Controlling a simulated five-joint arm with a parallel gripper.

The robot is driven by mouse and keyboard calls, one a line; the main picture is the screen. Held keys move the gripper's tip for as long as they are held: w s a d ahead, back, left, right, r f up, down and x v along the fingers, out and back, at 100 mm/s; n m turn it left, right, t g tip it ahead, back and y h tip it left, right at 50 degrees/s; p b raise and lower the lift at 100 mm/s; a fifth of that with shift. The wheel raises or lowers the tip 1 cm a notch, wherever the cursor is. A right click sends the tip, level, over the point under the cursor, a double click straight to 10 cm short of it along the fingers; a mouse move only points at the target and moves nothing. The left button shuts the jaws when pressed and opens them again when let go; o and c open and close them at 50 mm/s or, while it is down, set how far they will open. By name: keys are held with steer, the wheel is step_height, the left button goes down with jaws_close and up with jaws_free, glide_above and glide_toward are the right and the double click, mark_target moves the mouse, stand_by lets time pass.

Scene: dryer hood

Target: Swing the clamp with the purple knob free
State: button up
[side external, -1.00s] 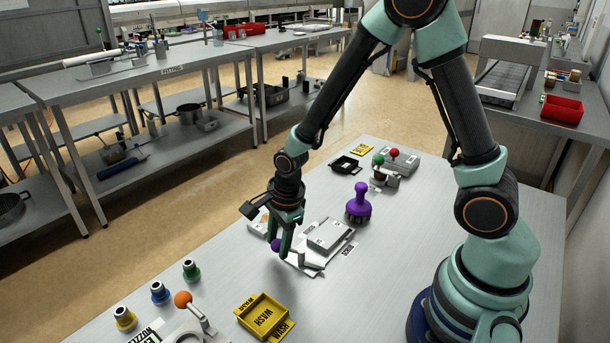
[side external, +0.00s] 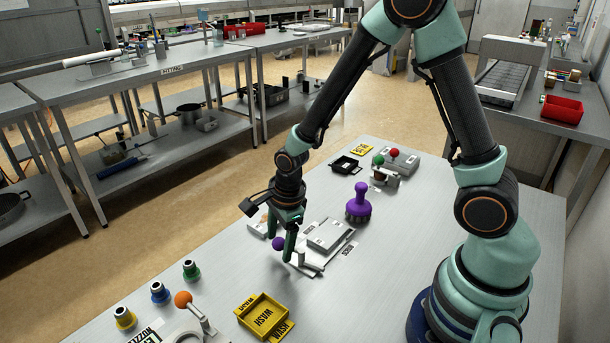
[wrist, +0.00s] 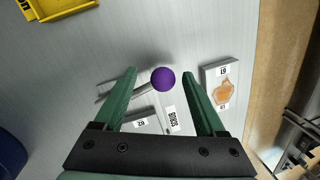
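The clamp's purple knob (side external: 278,243) is a small ball on the end of a pale lever, and it also shows in the wrist view (wrist: 163,79). My gripper (side external: 283,238) is at the knob. In the wrist view my gripper (wrist: 160,74) is open, with one finger on each side of the knob and visible gaps between. The clamp's grey base (side external: 311,259) sits beside a raised grey block (side external: 330,235) on the table. The lever runs from the knob toward the base and is partly hidden by a finger in the side view.
A purple-handled brush (side external: 358,204) stands behind the block. A yellow WASH tray (side external: 263,317) lies in front, and a lever with an orange knob (side external: 184,299) is at front left. A flat grey block with an orange mark (wrist: 224,90) lies near the table edge.

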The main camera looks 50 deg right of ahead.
step_height(320, 180, up, 12)
steer(key=s, duration=0.2)
steer(key=shift+d, duration=0.15)
stand_by(0.4)
steer(key=o, duration=0.4)
steer(key=shift+w, duration=0.1)
steer(key=shift+o, duration=0.2)
steer(key=f+n+g, duration=0.1)
steer(key=f+n, duration=0.1)
steer(key=f, duration=0.2)
steer(key=f+n+g, duration=0.1)
steer(key=f+n, duration=0.2)
steer(key=w+f+n+g, duration=0.1)
steer(key=f+n+g, duration=0.1)
steer(key=f+n, duration=0.1)
steer(key=shift+d+f, duration=0.4)
steer(key=shift+f, duration=0.45)
